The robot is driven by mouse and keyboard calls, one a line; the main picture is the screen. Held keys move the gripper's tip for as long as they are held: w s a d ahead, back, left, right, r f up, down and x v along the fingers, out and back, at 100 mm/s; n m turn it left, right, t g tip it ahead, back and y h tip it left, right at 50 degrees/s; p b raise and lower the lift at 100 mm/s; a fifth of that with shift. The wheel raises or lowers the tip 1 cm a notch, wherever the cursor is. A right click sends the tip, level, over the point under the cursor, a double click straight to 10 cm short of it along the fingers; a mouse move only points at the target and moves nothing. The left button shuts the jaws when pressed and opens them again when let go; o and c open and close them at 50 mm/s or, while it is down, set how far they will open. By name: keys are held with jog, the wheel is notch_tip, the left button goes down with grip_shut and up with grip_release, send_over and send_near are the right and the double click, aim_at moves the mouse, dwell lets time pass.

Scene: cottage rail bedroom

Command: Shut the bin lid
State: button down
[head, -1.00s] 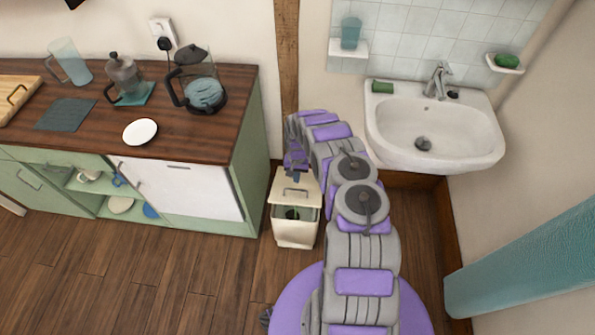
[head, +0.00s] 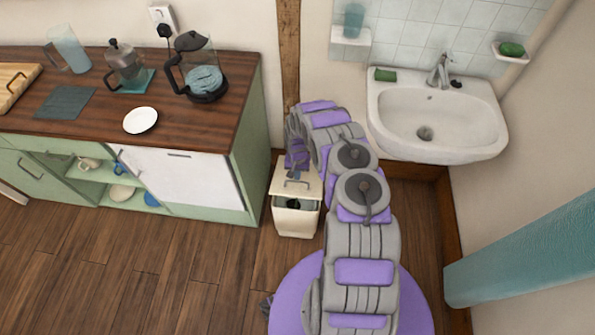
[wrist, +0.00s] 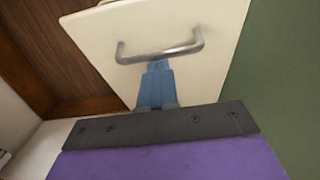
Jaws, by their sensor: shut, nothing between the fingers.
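The cream bin (head: 296,223) stands on the floor between the green cabinet and the sink. Its lid (head: 284,188), with a metal bar handle, is partly open; a dark gap with something inside shows below its front edge. In the wrist view the lid (wrist: 215,25) fills the upper middle, with the handle (wrist: 160,54) across it. My gripper (wrist: 157,66) has its blue fingers shut and empty, with the tips at the lid face just below the handle bar. I cannot tell whether they touch. In the head view my gripper (head: 295,174) is over the lid, partly hidden by my arm.
The green cabinet (head: 246,150) with a wooden worktop stands close to the bin's left. The white sink (head: 440,145) hangs on the wall to the right of my arm. A teal cloth-like shape (head: 530,250) juts in at the right. The wooden floor (head: 150,265) is clear at front left.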

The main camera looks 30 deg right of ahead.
aim_at(296, 191)
jog(key=s+a+f, duration=0.1)
jog(key=f, duration=0.1)
jog(key=s+f, duration=0.1)
jog(key=f, duration=0.2)
jog(key=s+a+f, duration=0.1)
jog(key=f, duration=0.1)
jog(key=shift+s+a+f, duration=0.3)
jog(key=shift+s, duration=0.1)
jog(key=r, duration=0.1)
jog(key=w+r+p, duration=0.1)
jog(key=w+d+r, duration=0.1)
jog(key=r, duration=0.1)
jog(key=shift+d, duration=0.1)
notch_tip(296, 191, up, 9)
jog(key=s+a+p, duration=0.1)
jog(key=s+p, duration=0.1)
jog(key=shift+a, duration=0.2)
jog(key=shift+d+r, duration=0.1)
